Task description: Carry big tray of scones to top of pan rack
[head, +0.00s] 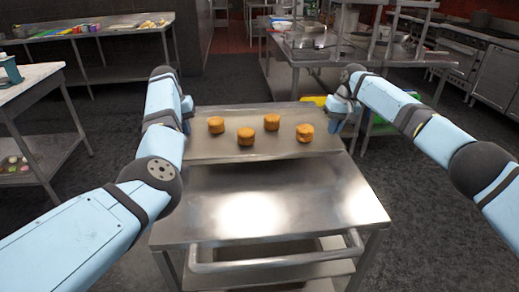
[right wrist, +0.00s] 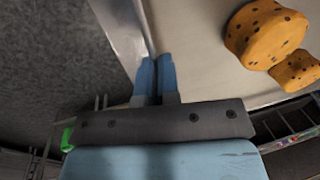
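The big tray (head: 225,150), a flat metal sheet with several round orange-brown scones (head: 246,137) on it, is level over the far part of a steel-topped rack (head: 290,200) with a front handle. I cannot tell whether the tray touches the rack top. My right gripper (head: 337,119) is at the tray's right edge; in the right wrist view its two blue fingers (right wrist: 156,75) are close together on the tray's rim, with two scones (right wrist: 265,35) nearby. My left gripper (head: 188,115) is at the tray's left edge, its fingertips hidden.
A steel table (head: 290,75) with shelves stands behind the tray on the right. A long table (head: 95,30) with food is at the back left, and another table (head: 30,80) at the left edge. Stoves (head: 490,75) line the back right. Dark floor is open on both sides.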

